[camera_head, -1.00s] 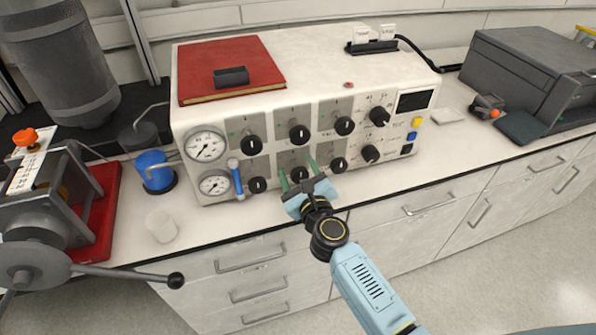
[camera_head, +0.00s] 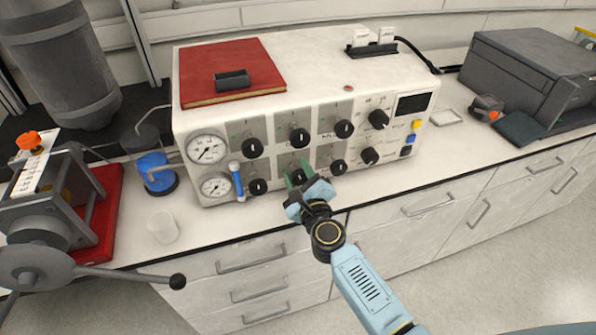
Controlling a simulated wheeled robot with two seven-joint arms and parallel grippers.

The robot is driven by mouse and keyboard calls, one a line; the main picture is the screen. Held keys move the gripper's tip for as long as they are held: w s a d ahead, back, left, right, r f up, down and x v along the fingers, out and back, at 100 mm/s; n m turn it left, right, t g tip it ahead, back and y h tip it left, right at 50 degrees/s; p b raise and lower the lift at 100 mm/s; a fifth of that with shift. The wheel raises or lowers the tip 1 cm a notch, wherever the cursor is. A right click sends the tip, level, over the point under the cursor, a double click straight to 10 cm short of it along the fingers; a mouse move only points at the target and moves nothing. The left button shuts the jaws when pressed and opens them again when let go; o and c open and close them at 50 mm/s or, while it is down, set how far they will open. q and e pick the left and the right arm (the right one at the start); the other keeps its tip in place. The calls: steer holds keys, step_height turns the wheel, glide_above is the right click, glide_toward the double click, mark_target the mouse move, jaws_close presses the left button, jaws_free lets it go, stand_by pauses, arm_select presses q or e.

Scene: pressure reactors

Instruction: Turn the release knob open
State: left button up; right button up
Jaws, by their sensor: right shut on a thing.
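The control box (camera_head: 190,125) is white with two rows of black knobs on its front. The fingers are tilted compared with the panel. Which knob is labelled as the release cannot be read. My left gripper is not in view.
Two round gauges (camera_head: 207,148) and a blue tube (camera_head: 236,181) are at the box's left end. A red book (camera_head: 230,62) lies on top.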

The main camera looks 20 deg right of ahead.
steer(key=n+p, duration=0.2)
steer(key=n, duration=0.3)
steer(key=shift+n, duration=0.3)
steer(key=n+p, duration=0.1)
steer(key=n, duration=0.3)
steer(key=n+p, duration=0.2)
steer(key=n, duration=0.3)
steer(key=shift+f+n, duration=0.1)
steer(key=shift+n, duration=0.3)
steer(key=shift+n+p, duration=0.95)
steer(key=shift+n, duration=1.65)
steer(key=shift+f, duration=0.1)
steer(key=o, duration=1)
steer(key=shift+c, duration=0.2)
